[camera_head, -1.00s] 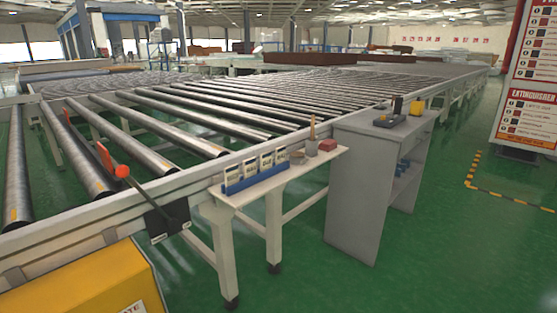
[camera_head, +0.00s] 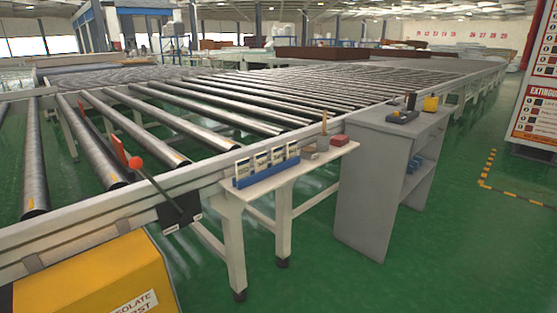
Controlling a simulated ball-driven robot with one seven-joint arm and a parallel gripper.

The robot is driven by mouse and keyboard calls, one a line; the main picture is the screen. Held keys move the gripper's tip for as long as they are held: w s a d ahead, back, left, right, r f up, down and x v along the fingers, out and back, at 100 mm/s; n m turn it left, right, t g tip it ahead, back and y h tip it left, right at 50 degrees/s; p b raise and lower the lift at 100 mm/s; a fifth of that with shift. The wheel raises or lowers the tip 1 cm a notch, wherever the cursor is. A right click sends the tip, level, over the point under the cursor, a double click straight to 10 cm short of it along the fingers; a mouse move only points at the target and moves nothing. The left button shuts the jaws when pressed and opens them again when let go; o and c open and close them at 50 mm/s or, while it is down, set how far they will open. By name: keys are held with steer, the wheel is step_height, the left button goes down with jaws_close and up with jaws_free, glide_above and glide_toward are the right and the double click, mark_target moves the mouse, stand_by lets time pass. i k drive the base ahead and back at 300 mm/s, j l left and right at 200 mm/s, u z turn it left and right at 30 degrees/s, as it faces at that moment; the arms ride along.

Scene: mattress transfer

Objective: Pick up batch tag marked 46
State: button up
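Several white batch tags (camera_head: 262,161) stand upright in a row in a blue holder (camera_head: 267,175). The holder sits on a narrow white side shelf (camera_head: 308,167) at the edge of the roller conveyor. The print on the tags is too small to read, so I cannot tell which one is marked 46. My gripper is not in view.
The roller conveyor (camera_head: 215,101) fills the left and middle. A lever with a red knob (camera_head: 136,162) rises from its near edge, above a yellow box (camera_head: 95,280). A grey cabinet (camera_head: 370,190) stands right of the shelf. Green floor (camera_head: 450,240) is clear at right.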

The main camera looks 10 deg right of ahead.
mark_target(277, 152)
steer(key=i+j+z, duration=0.25)
steer(key=i, duration=0.25)
steer(key=i+j+z, duration=0.2)
steer(key=i, duration=0.35)
